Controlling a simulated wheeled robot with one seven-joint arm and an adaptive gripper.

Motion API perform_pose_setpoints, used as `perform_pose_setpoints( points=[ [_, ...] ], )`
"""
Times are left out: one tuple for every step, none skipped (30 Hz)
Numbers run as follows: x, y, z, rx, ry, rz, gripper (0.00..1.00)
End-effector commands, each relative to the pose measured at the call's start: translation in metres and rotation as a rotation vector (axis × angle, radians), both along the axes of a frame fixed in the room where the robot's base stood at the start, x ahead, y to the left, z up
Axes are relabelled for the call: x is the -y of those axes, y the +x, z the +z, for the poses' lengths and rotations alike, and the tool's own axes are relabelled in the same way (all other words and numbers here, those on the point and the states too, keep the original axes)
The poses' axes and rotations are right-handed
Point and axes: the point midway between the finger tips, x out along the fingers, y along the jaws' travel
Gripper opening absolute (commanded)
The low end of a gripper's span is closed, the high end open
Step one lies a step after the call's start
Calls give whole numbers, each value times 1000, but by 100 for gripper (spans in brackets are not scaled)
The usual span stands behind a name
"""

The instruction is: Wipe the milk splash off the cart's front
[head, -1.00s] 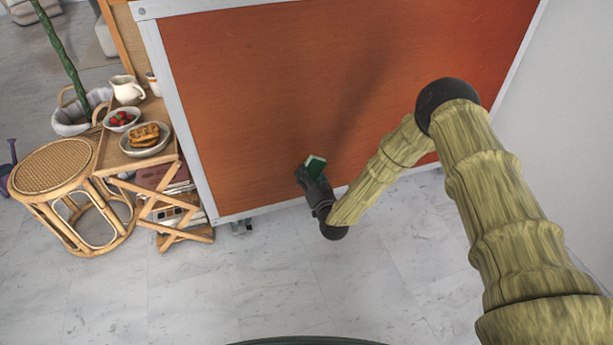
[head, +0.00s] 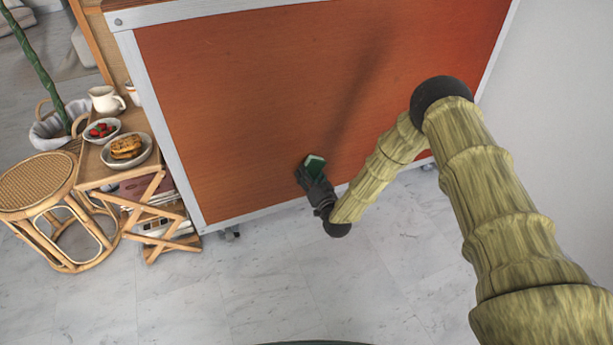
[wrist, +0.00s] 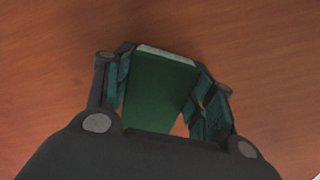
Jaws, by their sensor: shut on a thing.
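My gripper (head: 309,170) is shut on a green sponge-like block (head: 315,164) with a pale far edge. In the wrist view the block (wrist: 158,92) sits between the two fingers, with the orange-brown panel close behind it. The cart's front (head: 250,90) is an orange-brown wood panel in a pale metal frame. The block is in front of the panel's lower middle; I cannot tell whether it touches. No milk splash can be made out on the visible panel. My arm hides the panel's lower right part.
A folding wooden side table (head: 100,172) with a bowl of strawberries (head: 101,131), a plate of waffles (head: 126,148) and a white jug (head: 105,99) stands left of the cart. A rattan stool (head: 38,185) is beside it. The marble floor in front is clear.

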Motion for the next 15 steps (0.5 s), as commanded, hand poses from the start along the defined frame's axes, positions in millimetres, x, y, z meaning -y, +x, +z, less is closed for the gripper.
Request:
perform_pose_setpoints(
  points=[
    [4, 2, 1, 1, -1, -2, 24],
    [6, 2, 1, 1, -1, -1, 24],
    [8, 2, 0, 1, -1, -1, 24],
    [10, 3, 0, 1, -2, 0, 24],
    [12, 3, 0, 1, -2, 1, 24],
    [14, 4, 0, 1, -2, 1, 24],
    [16, 4, 0, 1, -2, 1, 24],
    [18, 5, 0, 1, -2, 1, 24],
    [20, 5, 0, 1, -2, 1, 24],
    [22, 6, 0, 1, -1, 1, 24],
    [24, 6, 0, 0, -1, 1, 24],
    [26, 7, 0, 0, 0, 1, 24],
    [27, 7, 0, 0, 0, 1, 24],
    [27, 7, 0, 0, 0, 1, 24],
    [27, 8, 0, 0, 0, 1, 24]
  ],
)
